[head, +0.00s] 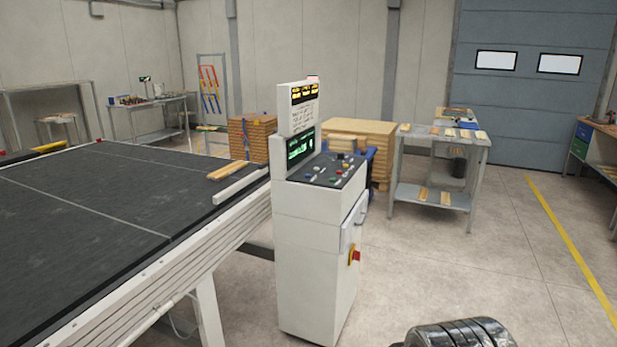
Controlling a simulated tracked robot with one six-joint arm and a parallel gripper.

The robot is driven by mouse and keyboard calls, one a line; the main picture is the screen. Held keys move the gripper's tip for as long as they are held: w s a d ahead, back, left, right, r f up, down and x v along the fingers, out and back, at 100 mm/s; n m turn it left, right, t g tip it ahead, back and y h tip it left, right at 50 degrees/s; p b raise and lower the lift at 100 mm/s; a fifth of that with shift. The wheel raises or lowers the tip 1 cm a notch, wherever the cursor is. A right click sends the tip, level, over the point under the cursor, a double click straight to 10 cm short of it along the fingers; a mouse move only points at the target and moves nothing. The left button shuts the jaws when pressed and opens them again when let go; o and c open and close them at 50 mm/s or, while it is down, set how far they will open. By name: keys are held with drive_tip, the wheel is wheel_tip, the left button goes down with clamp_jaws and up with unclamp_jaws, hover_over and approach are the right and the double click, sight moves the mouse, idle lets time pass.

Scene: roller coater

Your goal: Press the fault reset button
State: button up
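A white control console (309,249) stands upright in the middle of the head view, beside the conveyor. Its sloped dark panel (331,171) carries several small buttons and knobs, among them red, green and yellow ones. Their labels are too small to read, so I cannot tell which is the fault reset button. A lit green screen (300,148) sits behind the panel, with a sign board with yellow marks (304,94) above. A red and yellow switch (354,255) is on the console's side. My gripper is not in view.
A long black conveyor belt (75,215) on a white frame fills the left. A grey workbench (437,152) with wood pieces and stacked boards (252,140) stand behind the console. The floor (455,270) to the console's right is clear, with a yellow line (572,248).

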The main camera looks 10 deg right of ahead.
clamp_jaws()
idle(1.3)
